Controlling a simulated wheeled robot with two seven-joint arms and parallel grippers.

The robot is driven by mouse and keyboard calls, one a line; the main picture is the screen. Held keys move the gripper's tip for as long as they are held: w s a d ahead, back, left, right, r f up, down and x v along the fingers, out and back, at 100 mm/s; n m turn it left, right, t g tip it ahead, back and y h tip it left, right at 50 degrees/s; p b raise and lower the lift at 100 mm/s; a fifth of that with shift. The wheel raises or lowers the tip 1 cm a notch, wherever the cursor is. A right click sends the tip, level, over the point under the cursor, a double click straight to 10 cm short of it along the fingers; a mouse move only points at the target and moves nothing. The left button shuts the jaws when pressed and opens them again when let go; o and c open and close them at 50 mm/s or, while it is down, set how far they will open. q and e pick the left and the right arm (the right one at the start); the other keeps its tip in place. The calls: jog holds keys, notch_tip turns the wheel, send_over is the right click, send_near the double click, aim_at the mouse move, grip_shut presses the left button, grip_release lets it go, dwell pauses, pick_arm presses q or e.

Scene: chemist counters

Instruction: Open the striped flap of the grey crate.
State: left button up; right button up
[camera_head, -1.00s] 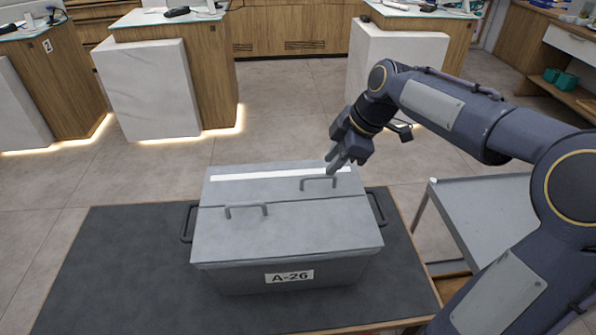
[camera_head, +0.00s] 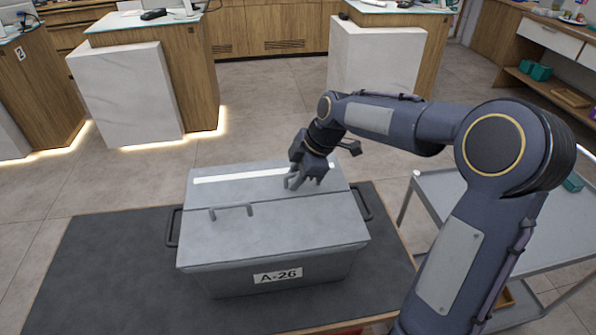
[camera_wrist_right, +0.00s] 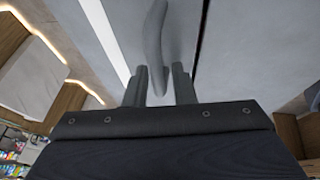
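The grey crate (camera_head: 284,284), labelled A-26, stands on a dark mat with both top flaps lying shut. The striped flap (camera_head: 231,187) is the far one, with a white stripe along it; the stripe also shows in the wrist view (camera_wrist_right: 105,32). The near flap (camera_head: 270,236) is plain with its own bar handle (camera_head: 231,210). My right gripper (camera_head: 291,182) is at the striped flap's handle, which it mostly hides in the head view. In the wrist view the handle (camera_wrist_right: 155,40) runs between the two fingers, which stand apart. My left gripper is not in view.
The dark mat (camera_head: 110,262) has free room left of the crate. A grey metal cart (camera_head: 437,190) stands to the right, behind my right arm. Counters with white panels (camera_head: 126,95) stand across open floor.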

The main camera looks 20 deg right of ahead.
grip_shut()
jog(key=shift+r, duration=0.15)
jog(key=shift+w+d+r+p, duration=0.15)
jog(key=shift+w+r+p, duration=0.25)
jog(key=shift+r+p, duration=0.3)
jog(key=shift+w+r+p, duration=0.2)
jog(key=shift+r+p, duration=0.2)
jog(key=shift+r, duration=0.1)
jog(key=shift+w+r+p, duration=0.4)
jog(key=shift+r+p, duration=0.05)
jog(key=shift+p, duration=0.05)
